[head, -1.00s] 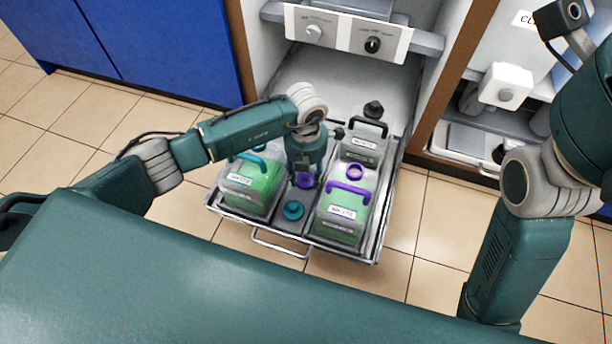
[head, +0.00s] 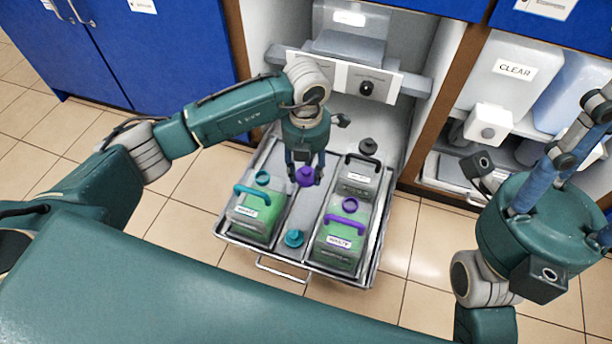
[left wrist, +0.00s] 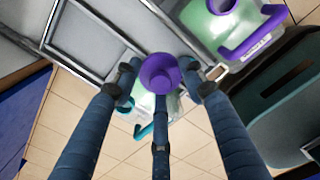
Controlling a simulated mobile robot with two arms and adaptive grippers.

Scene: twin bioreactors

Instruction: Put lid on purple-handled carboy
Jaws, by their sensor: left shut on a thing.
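The purple-handled carboy (head: 337,245) stands upright in the right front of the pulled-out tray, with green contents and an open purple neck (head: 350,205). Its purple handle shows in the left wrist view (left wrist: 255,37). My left gripper (head: 306,172) is shut on the purple lid (head: 306,178), above the tray and to the upper left of that neck, apart from it. In the left wrist view the lid (left wrist: 160,73) sits between the fingers. My right gripper (head: 570,150) is at the right, away from the tray; its finger opening is unclear.
Cabinet walls flank the tray; floor is clear in front.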

